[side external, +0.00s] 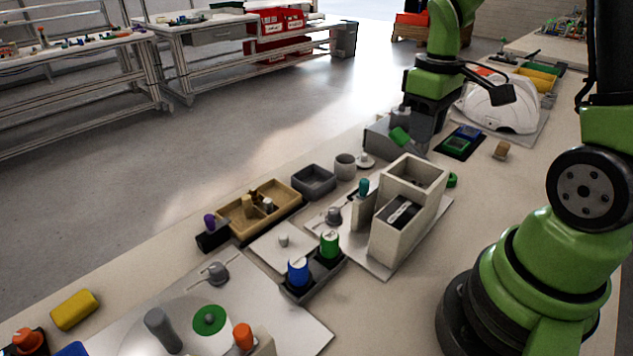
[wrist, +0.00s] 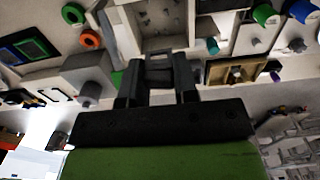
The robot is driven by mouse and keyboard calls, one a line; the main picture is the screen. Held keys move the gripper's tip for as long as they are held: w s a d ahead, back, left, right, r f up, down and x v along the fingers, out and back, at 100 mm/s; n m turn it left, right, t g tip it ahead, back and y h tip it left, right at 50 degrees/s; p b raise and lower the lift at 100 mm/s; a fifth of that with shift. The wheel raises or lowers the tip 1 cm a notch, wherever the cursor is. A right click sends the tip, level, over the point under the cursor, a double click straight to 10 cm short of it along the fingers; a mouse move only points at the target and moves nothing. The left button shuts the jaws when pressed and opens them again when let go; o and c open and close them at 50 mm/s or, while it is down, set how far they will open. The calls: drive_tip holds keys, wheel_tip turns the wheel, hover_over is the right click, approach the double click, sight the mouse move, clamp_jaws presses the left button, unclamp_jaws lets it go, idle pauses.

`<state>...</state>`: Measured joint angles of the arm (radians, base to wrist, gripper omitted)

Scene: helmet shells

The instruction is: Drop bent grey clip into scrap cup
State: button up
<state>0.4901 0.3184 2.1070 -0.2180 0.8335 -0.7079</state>
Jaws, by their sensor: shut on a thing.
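My gripper (side external: 420,132) points down at the far end of the bench, beside a grey block-like box (side external: 378,137). In the wrist view my gripper (wrist: 160,78) has its two dark fingers closed around a small dark grey piece (wrist: 159,57), which looks like the bent grey clip. The clip cannot be made out in the side view. A small round grey cup (side external: 345,165) stands nearer the camera, to the left of my gripper; it may be the scrap cup, but no label shows. It stands apart from the gripper.
A tall beige bin (side external: 405,210) stands in front of the gripper. A dark square tray (side external: 314,181) and a tan divided tray (side external: 262,210) lie to the left.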

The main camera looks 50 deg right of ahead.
idle(0.4)
drive_tip(key=w+a+f, duration=0.2)
drive_tip(key=w, duration=0.8)
drive_tip(key=w+a+f, duration=0.1)
drive_tip(key=w+f, duration=0.2)
drive_tip(key=w, duration=0.8)
drive_tip(key=shift+s+f, duration=0.15)
drive_tip(key=shift+f, duration=1.1)
drive_tip(key=shift+s+f, duration=0.1)
drive_tip(key=shift+f, duration=1.15)
drive_tip(key=o, duration=1)
drive_tip(key=shift+c, duration=0.2)
wheel_tip(320, 180, up, 10)
